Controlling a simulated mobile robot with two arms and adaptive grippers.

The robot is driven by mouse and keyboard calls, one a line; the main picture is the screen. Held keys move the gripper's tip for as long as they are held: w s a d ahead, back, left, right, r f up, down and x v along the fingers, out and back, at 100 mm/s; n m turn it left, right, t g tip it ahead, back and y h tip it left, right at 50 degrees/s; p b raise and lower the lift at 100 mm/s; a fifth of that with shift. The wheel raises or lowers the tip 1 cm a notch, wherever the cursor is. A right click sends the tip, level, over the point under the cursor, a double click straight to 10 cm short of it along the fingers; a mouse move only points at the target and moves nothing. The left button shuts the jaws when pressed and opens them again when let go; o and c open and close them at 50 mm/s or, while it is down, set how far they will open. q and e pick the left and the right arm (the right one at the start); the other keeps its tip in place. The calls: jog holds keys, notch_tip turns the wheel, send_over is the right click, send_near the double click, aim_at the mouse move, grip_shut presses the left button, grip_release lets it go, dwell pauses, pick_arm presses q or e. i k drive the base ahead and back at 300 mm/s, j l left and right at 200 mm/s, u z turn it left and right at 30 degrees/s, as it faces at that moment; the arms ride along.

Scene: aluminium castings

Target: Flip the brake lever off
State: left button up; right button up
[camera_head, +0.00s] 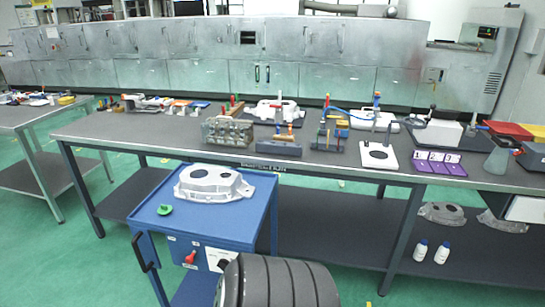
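A blue cart (153,215) stands in front of the long workbench, left of the picture's middle. On its front face is a small red lever (189,257), which looks like the brake lever. It is too small to tell its exact position. A white label plate (220,259) with a dark mark sits right of it. A dark ribbed shape at the bottom centre hides the cart's lower right part. Neither of my grippers is in view.
A grey casting (212,184) and a green knob-like piece (164,210) lie on the cart. A black handle (146,252) sticks out at its left. The workbench (340,160) behind holds fixtures and castings. Green floor (95,265) is free to the left.

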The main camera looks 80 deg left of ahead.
aim_at(189, 260)
jog(key=u, duration=3.45)
